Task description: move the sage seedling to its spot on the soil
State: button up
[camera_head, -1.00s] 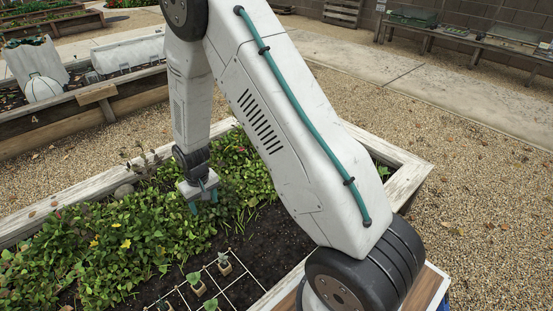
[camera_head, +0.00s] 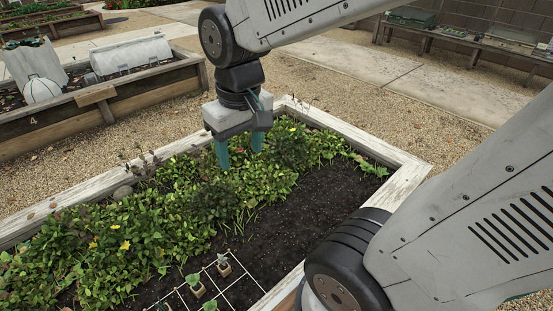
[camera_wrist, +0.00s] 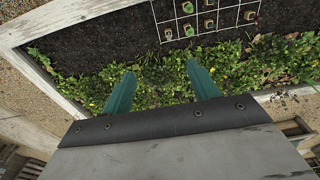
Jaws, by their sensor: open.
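Several small seedlings in square pots stand on the dark soil by a white string grid. In the head view one seedling (camera_head: 223,264) is at the grid's far edge, with another (camera_head: 195,285) to its left. The wrist view shows more potted seedlings (camera_wrist: 188,8) in the grid (camera_wrist: 225,10). I cannot tell which one is sage. My gripper (camera_head: 240,150) hangs above the leafy plants, well away from the seedlings. Its two teal fingers (camera_wrist: 160,70) are apart and empty.
Dense green foliage (camera_head: 150,215) fills the bed's left and far part. Bare soil (camera_head: 310,205) lies to the right, inside the weathered wooden frame (camera_head: 395,185). Another raised bed (camera_head: 60,125) is at upper left. Gravel surrounds the beds.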

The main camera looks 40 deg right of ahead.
jog(key=s+r, duration=0.2)
jog(key=s, duration=0.7)
jog(key=shift+s+d+r, duration=0.15)
jog(key=shift+s+d, duration=0.05)
